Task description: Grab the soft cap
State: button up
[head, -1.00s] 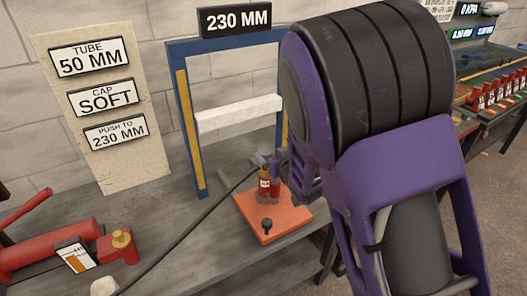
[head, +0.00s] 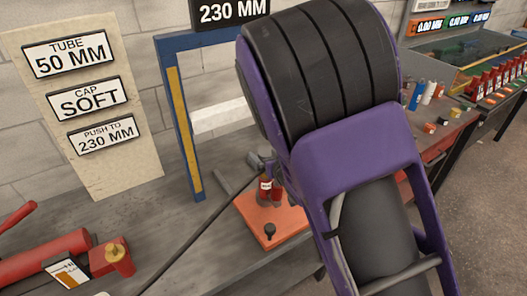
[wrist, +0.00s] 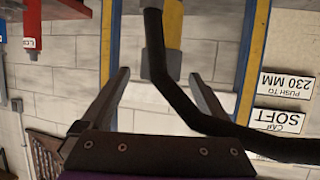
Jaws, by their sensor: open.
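I cannot pick out a cap marked soft. Small orange and reddish pieces (head: 429,128) lie on the red-edged bench at right, too small to tell what they are. A sign reading CAP SOFT (head: 88,101) is on the board at left, and it also shows upside down in the wrist view (wrist: 279,118). My gripper (wrist: 158,78) is open, with its two dark fingers apart. A thick black hose (wrist: 155,60) crosses in front of the fingers in the wrist view. In the head view my arm hides most of the gripper.
A blue frame with yellow strips (head: 180,120) and a white crossbar (head: 222,115) stands on the grey bench. A red bottle jack (head: 268,188) sits on an orange plate (head: 270,228). A red cylinder tool (head: 45,255) lies at left. Red items (head: 497,85) line the far right bench.

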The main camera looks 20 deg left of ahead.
jog(key=shift+c, duration=0.3)
jog(key=c, duration=1.4)
grip_shut()
jog(key=shift+r, duration=0.1)
